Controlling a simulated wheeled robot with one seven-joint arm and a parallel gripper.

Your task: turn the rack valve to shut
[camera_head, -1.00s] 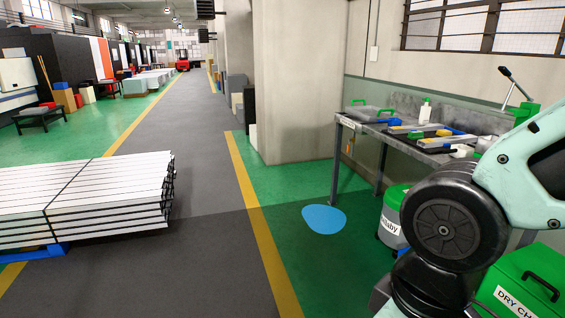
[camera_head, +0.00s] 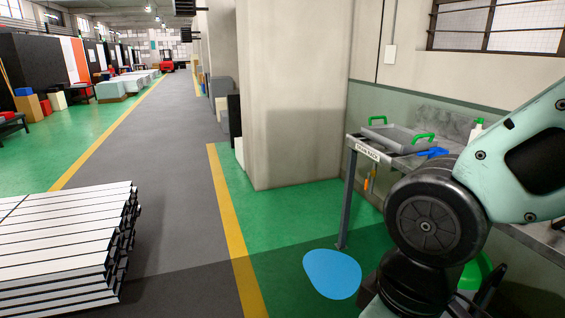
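No rack valve can be made out in the head view. A grey workbench (camera_head: 350,185) stands at the right, against the wall, with a small label on its front corner that seems to read "drain rack". A grey tray with green handles (camera_head: 398,138) sits on its far end. My own arm covers much of the bench at the right. My gripper is outside the picture.
A stack of metal profiles (camera_head: 60,245) is at the lower left. The grey aisle (camera_head: 175,160) between is clear, with a red vehicle (camera_head: 166,62) far off.

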